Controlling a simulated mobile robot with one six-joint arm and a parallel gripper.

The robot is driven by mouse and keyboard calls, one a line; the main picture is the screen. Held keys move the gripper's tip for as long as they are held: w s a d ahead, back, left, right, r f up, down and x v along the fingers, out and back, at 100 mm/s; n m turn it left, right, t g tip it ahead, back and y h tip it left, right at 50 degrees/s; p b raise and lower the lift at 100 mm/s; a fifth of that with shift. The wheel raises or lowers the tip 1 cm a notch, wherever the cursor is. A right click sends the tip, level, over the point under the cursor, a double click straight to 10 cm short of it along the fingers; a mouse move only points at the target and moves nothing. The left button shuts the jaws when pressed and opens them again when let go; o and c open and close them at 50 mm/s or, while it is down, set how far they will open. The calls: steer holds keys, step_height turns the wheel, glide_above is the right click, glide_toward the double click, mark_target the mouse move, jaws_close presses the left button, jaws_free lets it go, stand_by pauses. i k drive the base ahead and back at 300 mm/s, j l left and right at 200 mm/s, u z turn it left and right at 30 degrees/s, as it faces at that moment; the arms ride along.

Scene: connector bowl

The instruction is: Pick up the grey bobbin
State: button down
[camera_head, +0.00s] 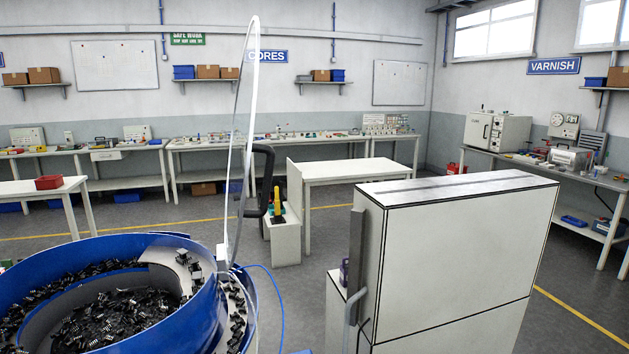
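I cannot make out a grey bobbin in the head view. Small parts on the far benches are too small to tell apart, and the cabinet and bowl hide some surfaces. My gripper is not in view. A blue bowl feeder (190,325) fills the lower left. It holds many small black connectors (110,315), with more on its spiral track.
A clear panel (240,140) with a black handle (263,180) stands upright by the bowl. A large white cabinet (450,260) blocks the right foreground. A white table (350,170) and a low stand (283,240) are behind. Grey floor is open beyond, before cluttered workbenches (205,145).

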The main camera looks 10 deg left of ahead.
mark_target(197, 278)
steer(key=l+u, duration=0.9)
steer(key=l, duration=0.2)
steer(key=l+u, duration=0.5)
steer(key=k+l+u, duration=0.25)
steer(key=l+u, duration=0.2)
